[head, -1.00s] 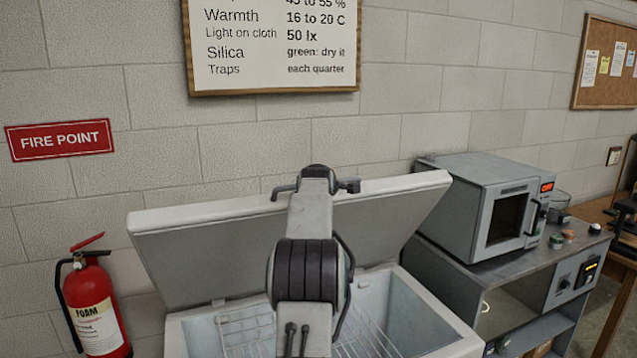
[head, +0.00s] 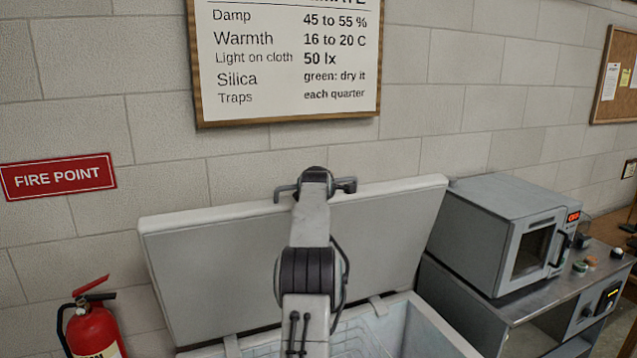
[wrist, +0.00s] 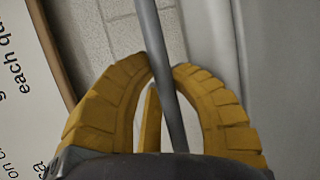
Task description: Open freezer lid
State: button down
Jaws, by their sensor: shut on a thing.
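The freezer's pale grey lid (head: 215,268) stands raised and steeply tilted up in the head view, its underside facing me. The chest freezer (head: 437,332) below it is open, with wire racks (head: 362,343) partly visible inside. In the wrist view, my gripper (wrist: 163,73) has its yellow ridged fingers closed around a slim grey bar (wrist: 150,30), which looks like the lid handle.
A grey oven (head: 510,235) stands on a cabinet (head: 465,300) close to the freezer's right. A red fire extinguisher (head: 95,325) is at the lower left. The block wall (head: 420,150) is close behind the lid, with a framed notice (head: 285,60) above.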

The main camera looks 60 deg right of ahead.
jog(key=shift+w+f, duration=0.2)
jog(key=shift+f, duration=0.05)
jog(key=c, duration=1.3)
grip_release()
jog(key=shift+w, duration=0.1)
jog(key=shift+c, duration=0.2)
jog(key=o, duration=0.3)
jog(key=shift+s, duration=0.2)
jog(key=shift+v, duration=0.8)
jog(key=shift+r+v, duration=0.15)
jog(key=shift+v, duration=2.45)
jog(key=shift+r+v, duration=0.15)
jog(key=shift+v, duration=2.45)
jog(key=shift+w, duration=0.15)
